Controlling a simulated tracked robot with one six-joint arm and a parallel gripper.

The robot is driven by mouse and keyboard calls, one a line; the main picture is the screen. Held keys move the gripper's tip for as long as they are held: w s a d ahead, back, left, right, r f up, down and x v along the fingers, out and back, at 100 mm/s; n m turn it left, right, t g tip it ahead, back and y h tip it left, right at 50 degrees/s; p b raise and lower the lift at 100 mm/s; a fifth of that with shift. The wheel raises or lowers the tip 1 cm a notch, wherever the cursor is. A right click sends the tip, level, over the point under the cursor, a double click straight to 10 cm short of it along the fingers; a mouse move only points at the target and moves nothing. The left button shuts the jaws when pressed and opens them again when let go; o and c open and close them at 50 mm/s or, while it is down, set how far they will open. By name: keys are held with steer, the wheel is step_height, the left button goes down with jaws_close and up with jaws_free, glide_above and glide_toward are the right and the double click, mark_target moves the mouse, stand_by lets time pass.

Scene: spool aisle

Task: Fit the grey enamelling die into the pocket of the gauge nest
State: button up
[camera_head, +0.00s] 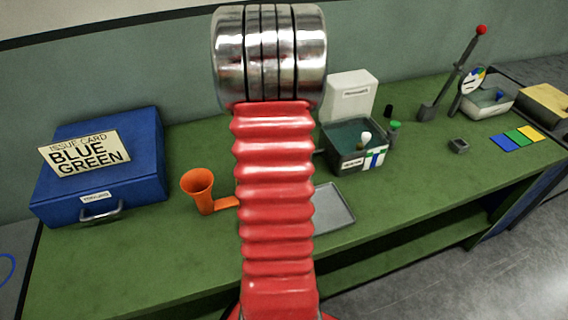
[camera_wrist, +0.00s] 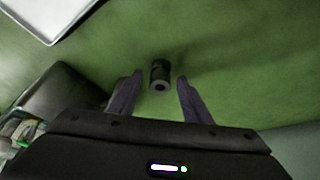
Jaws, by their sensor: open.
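A dark grey cylinder with a hole in its near end, which looks like the enamelling die (camera_wrist: 160,75), is on the green bench in the wrist view. My gripper (camera_wrist: 159,77) is open, with one finger on each side of the die in the picture and gaps between. I cannot tell how high the fingertips are above the bench. A small grey block with a recess in its top, which looks like the gauge nest (camera_head: 459,146), stands on the right part of the bench in the head view. My red arm hides the gripper and die there.
A grey tray (camera_head: 333,222) and a dark bin (camera_head: 345,159) holding small items stand right of my arm. An orange funnel-like part (camera_head: 199,188) and a blue case (camera_head: 98,170) are left. Coloured cards (camera_head: 516,138) lie beyond the nest. The bench between tray and nest is clear.

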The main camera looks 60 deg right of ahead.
steer(key=shift+c, duration=0.3)
jaws_close()
stand_by(0.4)
